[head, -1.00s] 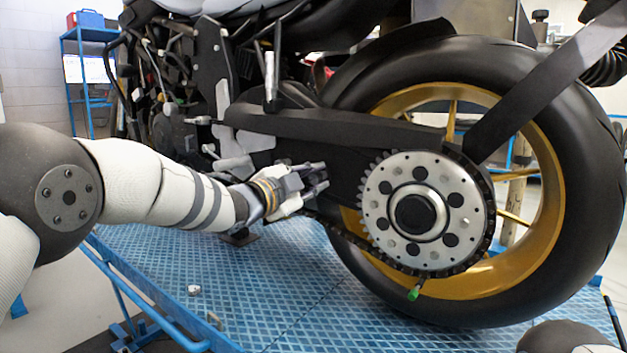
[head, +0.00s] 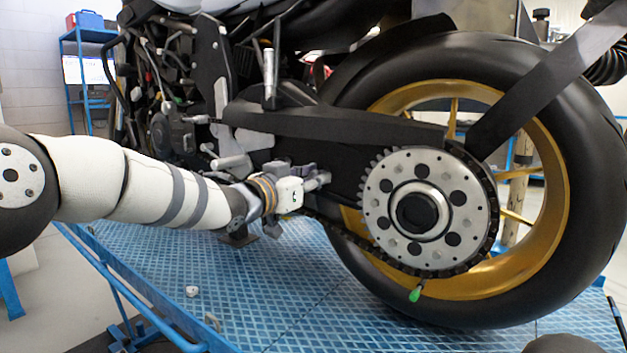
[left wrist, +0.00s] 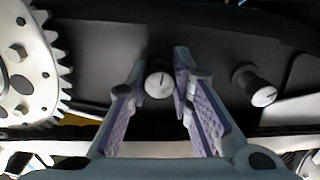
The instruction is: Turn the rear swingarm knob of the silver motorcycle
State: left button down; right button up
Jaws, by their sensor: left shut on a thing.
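The motorcycle's rear swingarm (head: 345,128) is a long black beam ahead of the rear wheel. In the left wrist view, two pale round knobs with a dark line across the face stick out of the black swingarm side. The rear swingarm knob (left wrist: 158,85) is the one nearer the sprocket; the other knob (left wrist: 263,96) stands free to the right. My left gripper (head: 319,181) is at the swingarm just ahead of the sprocket. In the left wrist view its fingers (left wrist: 161,72) are shut on the rear knob, one on each side. My right gripper does not show.
The toothed silver sprocket (head: 377,207) and chain are close behind the gripper. The rear wheel (head: 590,150) has a gold rim. The blue lift platform (head: 290,285) lies below, with a small white object (head: 192,291) on it. A green-tipped piece (head: 415,295) hangs below the sprocket.

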pick_arm(q)
jog(key=n, duration=0.5)
jog(key=shift+b, duration=0.35)
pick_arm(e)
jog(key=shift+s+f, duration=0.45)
pick_arm(q)
jog(key=shift+r+n, duration=0.1)
jog(key=shift+n, duration=0.2)
jog(key=c, duration=1.4)
grip_release()
jog(key=v, duration=1.2)
